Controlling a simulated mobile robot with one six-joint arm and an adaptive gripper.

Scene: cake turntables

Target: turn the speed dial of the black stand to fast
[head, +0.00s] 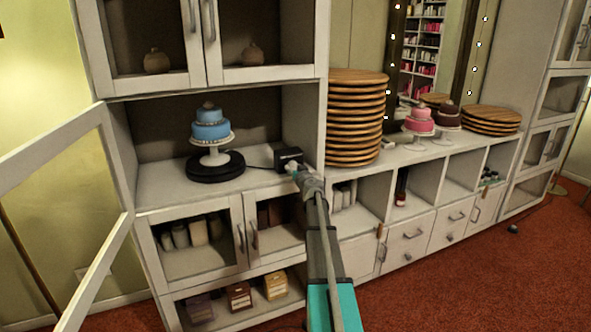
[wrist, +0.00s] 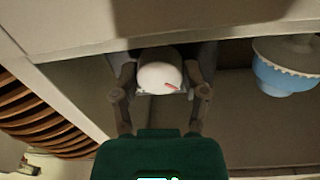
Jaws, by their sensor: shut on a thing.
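The black stand (head: 214,174) is a low round turntable on the cabinet shelf in the head view. A cable runs from it to a small black control box (head: 288,156) at its right. The speed dial is a white round knob with a red mark, seen in the wrist view (wrist: 158,77). My gripper (head: 297,172) is at the front of the box in the head view. In the wrist view its two fingers stand either side of the dial and are shut on it. The red mark lies toward the lower right of the knob there. The box's scale cannot be read.
A two-tier blue cake (head: 210,130) on a white pedestal (head: 214,158) stands on the turntable. A shelf wall is close right of the box, with a tall stack of wooden boards (head: 355,120) beyond. An open glazed door (head: 55,152) hangs at the left.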

